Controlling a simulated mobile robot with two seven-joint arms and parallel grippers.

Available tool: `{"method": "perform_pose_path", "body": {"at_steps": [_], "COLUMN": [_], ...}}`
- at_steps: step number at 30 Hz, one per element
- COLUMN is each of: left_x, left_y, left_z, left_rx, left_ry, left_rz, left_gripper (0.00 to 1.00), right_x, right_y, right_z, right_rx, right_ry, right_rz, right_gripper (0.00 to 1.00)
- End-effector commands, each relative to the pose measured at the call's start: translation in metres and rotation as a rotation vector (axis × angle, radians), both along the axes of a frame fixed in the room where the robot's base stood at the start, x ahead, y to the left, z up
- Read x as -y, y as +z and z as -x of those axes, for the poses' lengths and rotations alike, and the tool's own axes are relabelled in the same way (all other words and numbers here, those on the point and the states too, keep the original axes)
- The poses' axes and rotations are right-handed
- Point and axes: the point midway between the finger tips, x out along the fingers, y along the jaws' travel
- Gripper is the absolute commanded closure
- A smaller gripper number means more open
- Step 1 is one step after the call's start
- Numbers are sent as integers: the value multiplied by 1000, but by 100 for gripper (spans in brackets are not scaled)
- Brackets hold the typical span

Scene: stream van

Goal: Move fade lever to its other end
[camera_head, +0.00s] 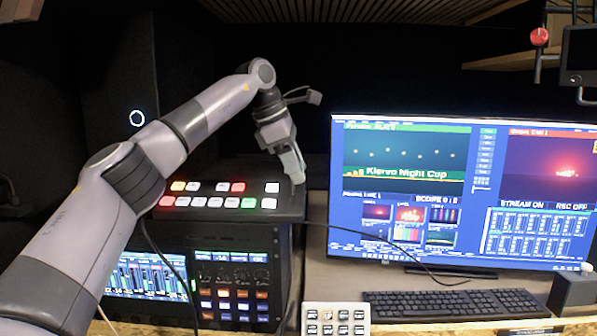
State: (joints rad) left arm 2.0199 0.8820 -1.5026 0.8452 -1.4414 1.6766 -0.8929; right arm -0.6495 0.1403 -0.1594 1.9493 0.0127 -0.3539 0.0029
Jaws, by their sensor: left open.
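The switcher panel (212,214) is a dark, sloped box with rows of lit red, white, green and amber buttons. It sits on top of a rack of equipment at the left centre. My left gripper (296,180) is over the right end of this panel, pointing down, with its pale fingers close to the surface. It is open. The fade lever cannot be made out clearly; the fingers cover the spot at the panel's right end, and I cannot tell whether they touch anything. My right gripper is not in view.
A large monitor (462,190) stands to the right, with a black keyboard (455,303) in front. A white keypad (336,318) is at the front centre. A rack with a screen (150,275) and knobs is below the panel. A thin black cable crosses the desk.

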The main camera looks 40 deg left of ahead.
Motion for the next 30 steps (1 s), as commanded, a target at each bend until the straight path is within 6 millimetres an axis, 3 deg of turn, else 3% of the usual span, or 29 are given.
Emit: {"method": "perform_pose_path", "body": {"at_steps": [4, 12, 13, 16, 17, 30], "left_x": [2, 3, 3, 3, 3, 3], "left_y": [-11, -13, -13, -13, -13, -15], "left_z": [-5, -6, -6, -6, -6, -4], "left_rx": [0, 2, 2, 2, 2, 30], "left_ry": [-1, -1, -1, -1, -1, 1], "left_rz": [1, 2, 2, 2, 2, -24], "left_gripper": [59, 59, 62, 94, 100, 100], "right_x": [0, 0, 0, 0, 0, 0], "right_y": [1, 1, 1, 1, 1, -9], "right_z": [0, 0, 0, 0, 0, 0], "right_rx": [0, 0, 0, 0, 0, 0], "right_ry": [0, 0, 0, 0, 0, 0], "right_rz": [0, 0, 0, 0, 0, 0], "right_gripper": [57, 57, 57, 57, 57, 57]}}
